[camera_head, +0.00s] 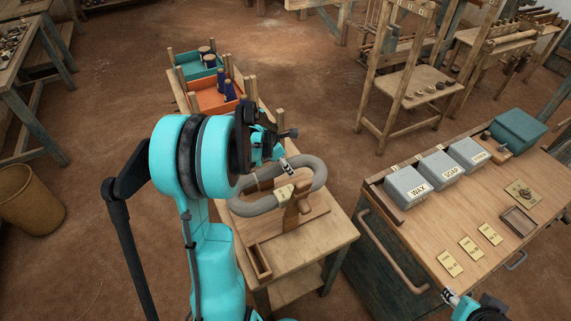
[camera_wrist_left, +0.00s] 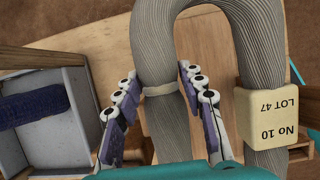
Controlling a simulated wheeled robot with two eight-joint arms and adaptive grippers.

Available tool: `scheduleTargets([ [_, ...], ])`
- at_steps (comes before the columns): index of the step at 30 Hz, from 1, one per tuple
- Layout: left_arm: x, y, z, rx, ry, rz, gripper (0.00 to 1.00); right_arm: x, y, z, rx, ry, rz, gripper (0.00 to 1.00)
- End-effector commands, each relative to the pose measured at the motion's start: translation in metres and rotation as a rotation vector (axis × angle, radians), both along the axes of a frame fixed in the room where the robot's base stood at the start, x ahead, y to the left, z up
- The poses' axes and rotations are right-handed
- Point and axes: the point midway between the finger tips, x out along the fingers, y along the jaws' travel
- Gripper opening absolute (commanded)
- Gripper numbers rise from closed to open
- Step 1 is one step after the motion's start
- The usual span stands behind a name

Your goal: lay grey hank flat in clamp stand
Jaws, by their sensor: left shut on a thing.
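The grey hank (camera_head: 318,172) is a thick oval loop with a cream tag (camera_head: 285,193), over the wooden clamp stand (camera_head: 318,211) on a small table. The tag there reads No 10 LOT 47. Whether the hank rests fully on the stand is unclear. My right gripper (camera_head: 452,297) shows only partly at the lower edge.
Orange (camera_head: 208,108) and teal (camera_head: 186,73) trays with dark blue spools stand behind the stand, among wooden posts. A cabinet (camera_head: 440,215) at right carries grey boxes labelled WAX and SOAP, plus cards. Floor lies open between table and cabinet.

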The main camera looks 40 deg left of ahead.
Motion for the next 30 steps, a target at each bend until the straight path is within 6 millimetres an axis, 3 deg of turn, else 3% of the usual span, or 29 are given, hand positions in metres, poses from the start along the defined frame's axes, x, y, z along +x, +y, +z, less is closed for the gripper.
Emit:
scheduleTargets([
  [30, 0.0, 0.0, -0.089, 0.0, 0.0, 0.0, 0.06, 0.0, 0.0, -0.072, 0.0, 0.0, 0.0, 0.4],
])
